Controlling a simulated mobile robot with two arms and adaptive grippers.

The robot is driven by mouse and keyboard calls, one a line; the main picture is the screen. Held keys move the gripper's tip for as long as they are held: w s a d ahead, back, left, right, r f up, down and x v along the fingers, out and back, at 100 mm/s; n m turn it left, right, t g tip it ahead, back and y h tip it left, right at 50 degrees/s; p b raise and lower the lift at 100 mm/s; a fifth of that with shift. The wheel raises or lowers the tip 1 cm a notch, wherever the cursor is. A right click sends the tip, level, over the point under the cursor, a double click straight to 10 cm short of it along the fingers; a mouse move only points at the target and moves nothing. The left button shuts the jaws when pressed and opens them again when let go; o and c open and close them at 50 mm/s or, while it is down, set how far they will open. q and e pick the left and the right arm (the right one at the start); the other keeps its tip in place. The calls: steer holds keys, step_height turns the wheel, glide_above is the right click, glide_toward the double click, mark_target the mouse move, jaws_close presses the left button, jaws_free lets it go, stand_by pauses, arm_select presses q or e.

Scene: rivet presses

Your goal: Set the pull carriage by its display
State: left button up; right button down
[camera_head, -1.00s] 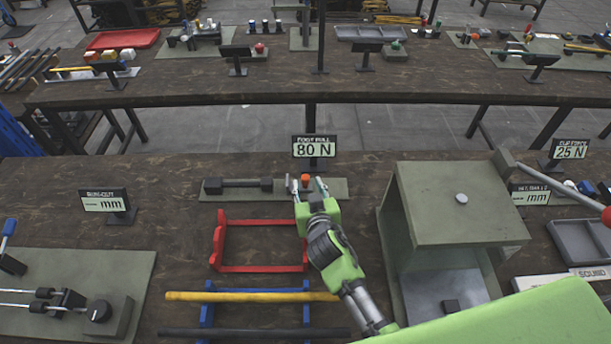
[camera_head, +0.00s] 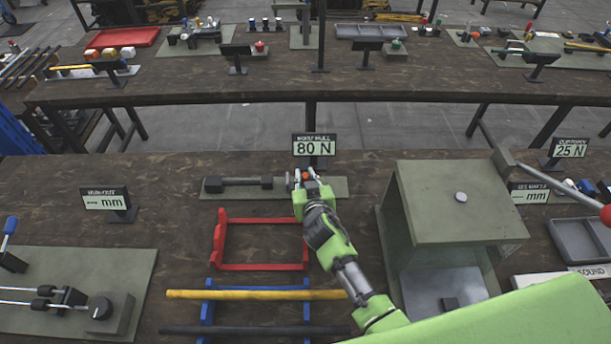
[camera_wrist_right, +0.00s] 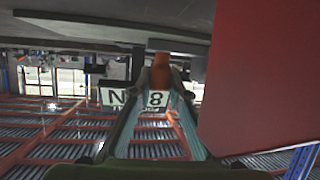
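The pull display (camera_head: 314,146) reads 80 N and stands behind the pull carriage. The carriage's orange knob (camera_head: 304,175) sits on a grey plate (camera_head: 336,186), beside a dark bar with block ends (camera_head: 238,184). My right gripper (camera_head: 307,181) reaches it from the front, its fingers drawn in close on the knob. In the right wrist view the orange knob (camera_wrist_right: 160,72) stands between the two fingertips, with the display's "8" and "N" behind. The gripper partly hides the carriage. My left gripper is not in view.
A red frame (camera_head: 262,267) and a yellow bar (camera_head: 250,295) lie in front. A grey-green box housing (camera_head: 450,215) stands right of my arm. A blank mm display (camera_head: 107,199) is at the left, a 25 N display (camera_head: 569,148) at the right.

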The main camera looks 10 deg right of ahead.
steer(key=shift+f+b, duration=0.1)
steer(key=shift+b, duration=0.3)
steer(key=c, duration=1.9)
jaws_free()
steer(key=shift+s, duration=0.1)
steer(key=v, duration=1.2)
steer(key=shift+a, duration=0.1)
